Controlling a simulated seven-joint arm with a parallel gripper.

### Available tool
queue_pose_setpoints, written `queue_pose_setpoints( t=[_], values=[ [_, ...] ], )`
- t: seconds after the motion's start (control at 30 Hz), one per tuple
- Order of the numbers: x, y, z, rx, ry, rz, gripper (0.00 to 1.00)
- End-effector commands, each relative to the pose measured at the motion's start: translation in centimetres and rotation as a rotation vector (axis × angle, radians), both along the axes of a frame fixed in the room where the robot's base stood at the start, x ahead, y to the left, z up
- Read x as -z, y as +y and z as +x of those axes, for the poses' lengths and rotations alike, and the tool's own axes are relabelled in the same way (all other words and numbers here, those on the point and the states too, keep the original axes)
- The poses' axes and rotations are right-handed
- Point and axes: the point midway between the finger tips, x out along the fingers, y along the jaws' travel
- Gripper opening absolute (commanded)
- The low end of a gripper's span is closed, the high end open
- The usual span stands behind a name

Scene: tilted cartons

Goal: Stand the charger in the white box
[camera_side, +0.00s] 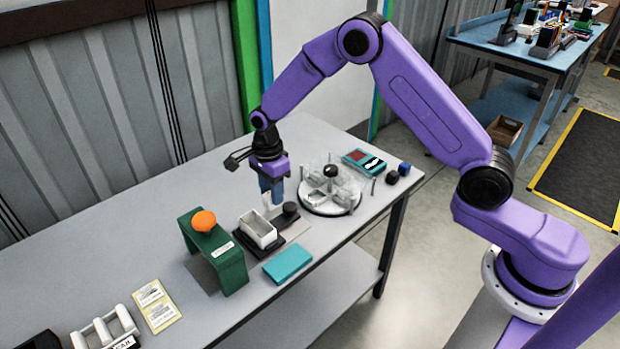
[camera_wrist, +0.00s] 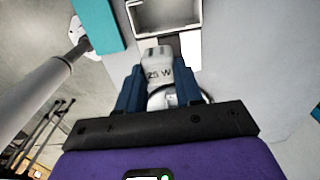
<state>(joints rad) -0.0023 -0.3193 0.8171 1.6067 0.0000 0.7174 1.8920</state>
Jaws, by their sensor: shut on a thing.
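The charger (camera_wrist: 158,68) is a small white block marked "25 W". My gripper (camera_wrist: 160,88) is shut on it, with a blue finger on each side. In the side view the gripper (camera_side: 271,197) points down, and the charger (camera_side: 270,211) hangs below the fingers, behind the white box. The white box (camera_side: 258,230) is open at the top and sits tilted on a dark base. In the wrist view the box (camera_wrist: 133,17) is just beyond the charger, cut off by the top edge. The charger is outside the box. Whether it touches anything below is unclear.
A green stand with an orange knob (camera_side: 204,220) is left of the box. A teal block (camera_side: 287,263) lies in front. A black knob (camera_side: 290,209) and a clear round carousel (camera_side: 331,189) are to the right. The table's left middle is clear.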

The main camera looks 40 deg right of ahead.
Motion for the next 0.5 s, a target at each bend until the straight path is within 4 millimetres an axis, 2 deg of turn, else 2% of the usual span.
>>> queue_pose_setpoints(
  t=[0.03, 0.2, 0.5],
  values=[
    [0.4, 1.2, 0.5, -0.002, 0.000, 0.000, 0.09],
    [1.0, 3.5, 1.4, 0.000, 0.000, 0.000, 0.09],
    [1.9, 4.1, 1.6, 0.001, 0.000, 0.000, 0.09]
  ],
)
